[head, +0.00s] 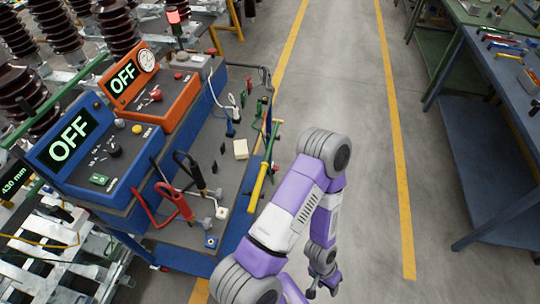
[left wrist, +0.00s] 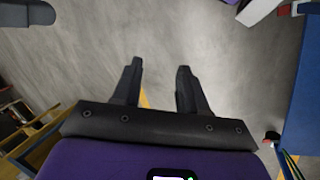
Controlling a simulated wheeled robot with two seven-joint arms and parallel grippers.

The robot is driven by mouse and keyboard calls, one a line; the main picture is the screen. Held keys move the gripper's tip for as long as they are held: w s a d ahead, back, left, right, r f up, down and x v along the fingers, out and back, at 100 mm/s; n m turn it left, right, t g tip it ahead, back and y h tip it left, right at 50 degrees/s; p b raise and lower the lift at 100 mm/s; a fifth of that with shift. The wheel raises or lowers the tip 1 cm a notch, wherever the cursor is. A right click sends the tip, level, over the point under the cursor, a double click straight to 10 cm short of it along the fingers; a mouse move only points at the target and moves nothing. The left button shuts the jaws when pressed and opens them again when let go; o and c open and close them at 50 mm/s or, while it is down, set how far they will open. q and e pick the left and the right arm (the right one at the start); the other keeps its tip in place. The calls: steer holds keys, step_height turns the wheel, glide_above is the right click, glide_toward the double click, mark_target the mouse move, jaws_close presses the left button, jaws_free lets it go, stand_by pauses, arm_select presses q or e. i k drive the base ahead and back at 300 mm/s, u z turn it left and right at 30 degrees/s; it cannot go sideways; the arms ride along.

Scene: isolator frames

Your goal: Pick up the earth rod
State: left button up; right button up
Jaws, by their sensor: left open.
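A long yellow rod with a green upper part, which looks like the earth rod (head: 259,184), leans along the right edge of the blue trolley. My left gripper (head: 321,291) hangs over the floor, low and to the right of the rod and apart from it. In the left wrist view its two dark fingers (left wrist: 158,82) are spread, with only bare floor between them. I cannot make out the rod for sure in the left wrist view. My right gripper is not in view.
The blue trolley (head: 188,236) carries a blue unit (head: 110,165) and an orange unit (head: 155,90), both showing OFF, plus clips and cables. A blue workbench (head: 490,75) stands at the right. The grey floor aisle (head: 345,75) between is clear.

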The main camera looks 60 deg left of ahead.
mark_target(264, 165)
steer(key=u, duration=0.75)
steer(key=i, duration=0.85)
steer(key=u, duration=0.8)
